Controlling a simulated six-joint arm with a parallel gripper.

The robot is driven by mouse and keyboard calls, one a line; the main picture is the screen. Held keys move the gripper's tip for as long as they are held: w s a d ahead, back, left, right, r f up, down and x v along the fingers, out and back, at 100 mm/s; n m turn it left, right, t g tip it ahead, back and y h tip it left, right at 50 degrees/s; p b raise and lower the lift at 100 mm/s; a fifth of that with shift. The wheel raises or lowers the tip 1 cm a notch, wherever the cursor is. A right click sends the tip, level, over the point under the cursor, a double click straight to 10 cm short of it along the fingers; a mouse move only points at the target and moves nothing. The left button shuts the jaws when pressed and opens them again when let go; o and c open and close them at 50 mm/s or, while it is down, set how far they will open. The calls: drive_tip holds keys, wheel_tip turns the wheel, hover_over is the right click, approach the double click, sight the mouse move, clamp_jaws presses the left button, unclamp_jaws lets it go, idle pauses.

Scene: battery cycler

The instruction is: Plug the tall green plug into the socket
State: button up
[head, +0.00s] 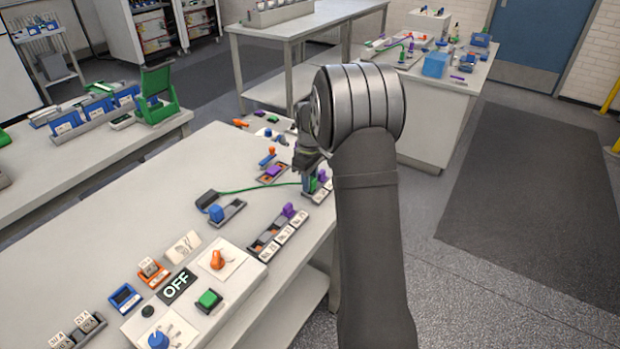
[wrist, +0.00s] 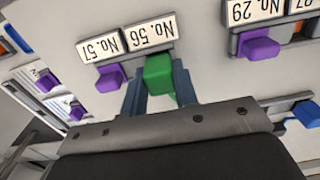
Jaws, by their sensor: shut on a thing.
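My gripper (head: 308,170) is shut on the tall green plug (wrist: 159,74), with one grey-blue finger on each side of it in the wrist view. The green plug also shows in the head view (head: 313,185), partly hidden by the gripper. It is at a grey socket strip (wrist: 124,55), right by the label No. 56 (wrist: 150,35). I cannot tell whether it is fully seated in the socket there. A purple plug (wrist: 109,77) sits beside it at No. 57. A green cord (head: 255,190) runs across the table to the plug.
Another strip (head: 262,249) with several numbered labels and a purple plug (head: 288,210) stands nearer the front. A blue plug (head: 216,213) sits in a grey holder left of it. The control panel with an OFF sign (head: 176,287) is at the front. The table's middle left is clear.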

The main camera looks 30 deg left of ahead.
drive_tip(key=shift+f, duration=0.15)
idle(0.3)
drive_tip(key=o, duration=1.1)
drive_tip(key=shift+c, duration=0.2)
wheel_tip(320, 180, up, 17)
wheel_tip(320, 180, down, 17)
drive_tip(key=shift+f, duration=0.1)
idle(0.4)
drive_tip(key=shift+r, duration=0.3)
